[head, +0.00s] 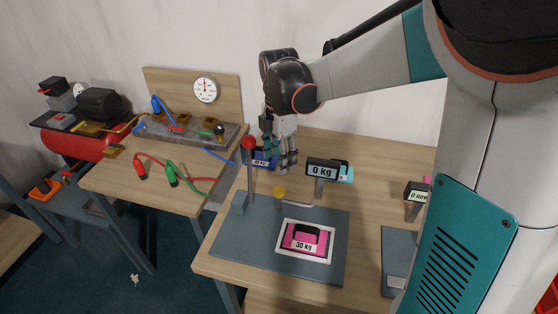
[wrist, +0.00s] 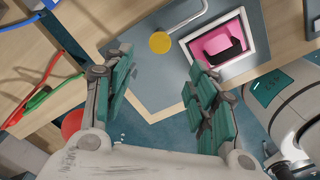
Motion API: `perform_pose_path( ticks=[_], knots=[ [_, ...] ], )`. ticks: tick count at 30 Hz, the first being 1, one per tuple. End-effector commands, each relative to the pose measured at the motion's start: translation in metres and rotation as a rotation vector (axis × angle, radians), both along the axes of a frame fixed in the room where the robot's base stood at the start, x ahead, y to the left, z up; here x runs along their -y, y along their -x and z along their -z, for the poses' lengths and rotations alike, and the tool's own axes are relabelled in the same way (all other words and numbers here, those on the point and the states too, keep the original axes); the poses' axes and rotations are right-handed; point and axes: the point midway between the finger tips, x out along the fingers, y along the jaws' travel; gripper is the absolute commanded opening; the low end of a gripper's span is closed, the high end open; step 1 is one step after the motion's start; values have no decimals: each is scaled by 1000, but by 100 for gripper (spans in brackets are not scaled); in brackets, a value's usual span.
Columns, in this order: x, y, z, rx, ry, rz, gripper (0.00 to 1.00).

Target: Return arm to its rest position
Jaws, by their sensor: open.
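My gripper (head: 281,158) hangs from my raised arm above the back of the wooden table, pointing down. Its teal fingers (wrist: 160,95) stand apart in the wrist view, with nothing between them. In the head view it overlaps a blue block (head: 264,158) marked with a kg label; I cannot tell whether they touch. A pink 30 kg block (head: 307,238) with a dark handle lies on the white-framed pad of a grey scale plate (head: 255,232). The pink block also shows in the wrist view (wrist: 216,47).
A red-knobbed lever (head: 249,145), a yellow knob (head: 279,191) and a "0 kg" display (head: 322,168) rise near my gripper. Left is a table with a gauge (head: 205,89), red and green hoses, and a red tank (head: 75,146). A second display (head: 416,192) stands right.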

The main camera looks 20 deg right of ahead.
Motion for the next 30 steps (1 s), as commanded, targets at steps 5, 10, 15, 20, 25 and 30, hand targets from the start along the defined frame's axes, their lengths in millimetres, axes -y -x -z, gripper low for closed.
perform_pose_path(
  ticks=[5,10,15,20,25,30],
  knots=[
    [0,0,0,0,0,0,53],
    [0,0,0,0,0,1,53],
    [0,8,-7,21,-1,61,53],
    [0,30,-24,87,-10,248,53],
    [0,57,-42,170,-43,492,53],
    [-1,85,-54,247,-95,733,53]
  ],
)
